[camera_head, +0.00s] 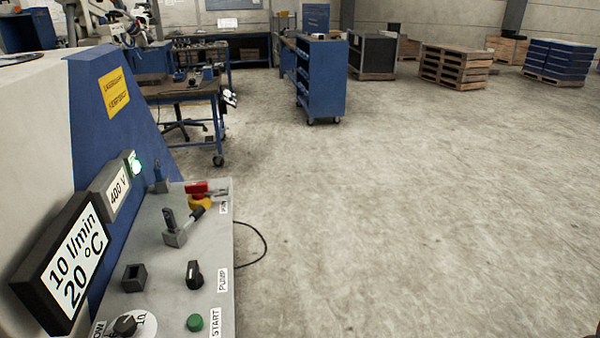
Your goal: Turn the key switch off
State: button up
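A grey control panel (150,298) stands at the lower left. No part on it is clearly a key switch at this size. A black rotary switch (194,275) sits beside a label reading PUMP. Behind it is a grey block with a lever (176,232). A small upright switch (160,180) stands at the panel's back. My gripper is not in view.
The panel also holds a green START button (195,322), a black square socket (134,278) and a dial (125,325). Displays read 10 l/min, 20 °C (72,260) and 400 V (117,188); a green lamp (136,165) glows. Open floor (400,220) lies right.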

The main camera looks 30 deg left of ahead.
aim_at(178, 240)
jog(key=u, duration=0.75)
jog(key=i, duration=1.05)
jog(key=u, duration=0.85)
jog(key=k, duration=0.65)
jog(key=u, duration=0.2)
jog(key=i, duration=0.75)
jog(key=z, duration=0.15)
